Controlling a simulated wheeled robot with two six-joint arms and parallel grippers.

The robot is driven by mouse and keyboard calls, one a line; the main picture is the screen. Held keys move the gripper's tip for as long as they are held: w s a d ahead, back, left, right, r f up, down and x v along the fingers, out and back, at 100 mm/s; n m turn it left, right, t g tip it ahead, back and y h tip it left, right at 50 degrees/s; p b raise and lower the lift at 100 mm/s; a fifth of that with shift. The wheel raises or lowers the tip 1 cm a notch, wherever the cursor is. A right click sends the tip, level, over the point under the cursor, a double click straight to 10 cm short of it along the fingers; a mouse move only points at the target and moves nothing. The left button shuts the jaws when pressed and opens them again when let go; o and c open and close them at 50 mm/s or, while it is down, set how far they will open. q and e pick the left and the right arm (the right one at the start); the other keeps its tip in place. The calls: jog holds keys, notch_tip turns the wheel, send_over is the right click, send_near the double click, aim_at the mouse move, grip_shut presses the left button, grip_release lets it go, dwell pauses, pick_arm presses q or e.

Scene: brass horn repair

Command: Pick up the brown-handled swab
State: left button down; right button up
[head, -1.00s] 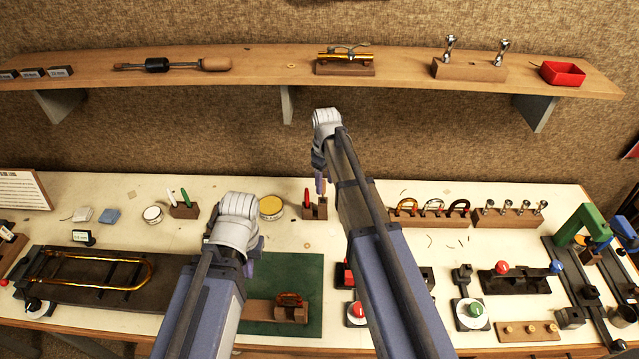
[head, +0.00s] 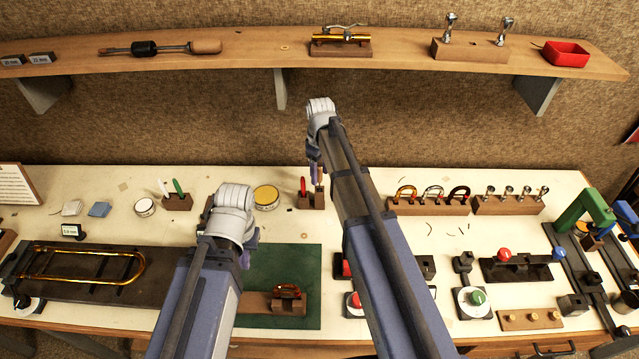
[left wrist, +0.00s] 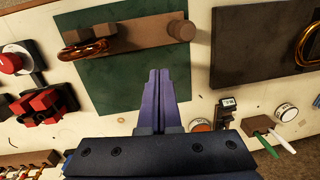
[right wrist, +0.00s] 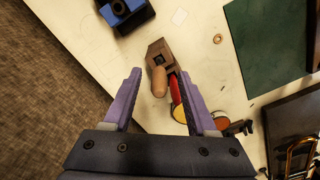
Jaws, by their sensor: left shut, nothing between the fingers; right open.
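The brown-handled swab (right wrist: 159,83) stands in a small wooden block (right wrist: 160,50), its rounded handle end pointing up at the right wrist camera. A red handle (right wrist: 175,88) is beside it. My right gripper (right wrist: 159,74) is open, with the brown handle in line between its fingers; I cannot tell the height gap. In the head view the block (head: 312,201) and red handle (head: 303,186) show below my right gripper (head: 316,174), which largely hides the brown handle. My left gripper (left wrist: 166,73) is shut and empty over the bench, near the green mat (left wrist: 120,70).
A yellow-topped round tin (head: 266,196) is left of the block, and another block with green and white handles (head: 177,202) is further left. Blocks with curved tubes (head: 432,204) stand to the right. A shelf (head: 240,64) runs above the bench.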

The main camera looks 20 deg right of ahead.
aim_at(319, 181)
notch_tip(319, 181, down, 5)
jog(key=b, duration=0.5)
jog(key=shift+w+f, duration=0.1)
jog(key=shift+w, duration=0.05)
grip_shut()
